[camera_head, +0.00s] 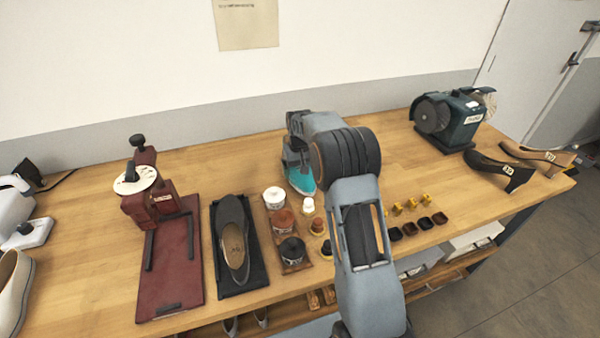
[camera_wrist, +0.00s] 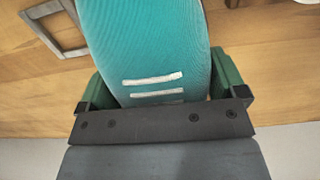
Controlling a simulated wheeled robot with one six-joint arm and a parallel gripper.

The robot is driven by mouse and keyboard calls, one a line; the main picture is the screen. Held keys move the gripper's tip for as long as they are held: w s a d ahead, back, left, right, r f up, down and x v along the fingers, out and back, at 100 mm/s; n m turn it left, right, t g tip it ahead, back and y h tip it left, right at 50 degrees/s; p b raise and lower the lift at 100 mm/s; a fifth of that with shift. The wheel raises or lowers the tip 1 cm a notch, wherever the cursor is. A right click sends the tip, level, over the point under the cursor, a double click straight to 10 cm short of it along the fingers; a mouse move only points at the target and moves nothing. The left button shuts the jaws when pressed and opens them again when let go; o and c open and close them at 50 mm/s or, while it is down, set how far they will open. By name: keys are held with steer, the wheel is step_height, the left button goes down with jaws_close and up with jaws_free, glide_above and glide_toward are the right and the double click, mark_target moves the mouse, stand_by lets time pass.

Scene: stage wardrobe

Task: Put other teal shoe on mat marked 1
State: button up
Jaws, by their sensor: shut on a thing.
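A teal shoe (camera_head: 302,178) shows in the head view beside my arm, above or on the wooden bench; most of it is hidden by my wrist. A black mat (camera_head: 257,272) at the bench front holds a single dark grey shoe (camera_head: 233,235). I cannot make out a mat marked 1 or another teal shoe.
A dark red machine (camera_head: 150,195) stands left of the black mat. Polish tins (camera_head: 284,222) and small jars sit between the mat and my arm. Bare bench lies behind the tins.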

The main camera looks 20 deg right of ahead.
steer(key=shift+d+f, duration=0.1)
steer(key=shift+f, duration=0.9)
steer(key=shift+f, duration=0.1)
steer(key=o, duration=0.8)
steer(key=shift+c, duration=0.2)
